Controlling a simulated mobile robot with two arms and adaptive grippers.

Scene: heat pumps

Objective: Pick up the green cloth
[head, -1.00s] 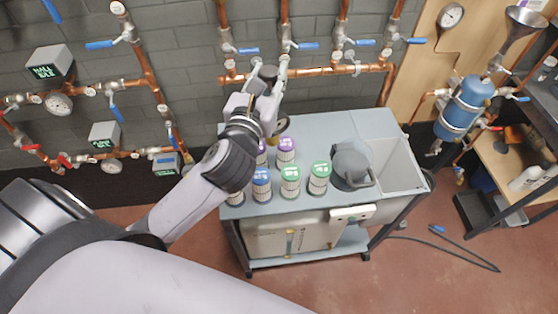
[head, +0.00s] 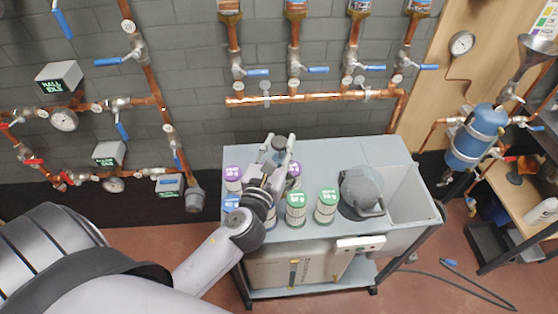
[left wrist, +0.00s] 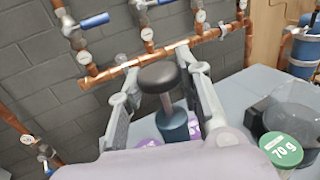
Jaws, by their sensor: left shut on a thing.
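No green cloth can be made out in either view; the green things I see are the lids of two canisters (head: 296,199) (head: 326,196) on the cart. My left gripper (head: 281,147) is over the back left part of the cart top, behind the canisters. In the left wrist view its fingers (left wrist: 162,92) stand on both sides of a black round-topped knob (left wrist: 159,75) with a grey-blue cylindrical lower part (left wrist: 175,127). It is shut on this knobbed thing. Its lower end is partly hidden. My right gripper is not in view.
Copper pipes with blue valve handles (head: 310,97) run along the wall behind. The cart's back middle is bare.

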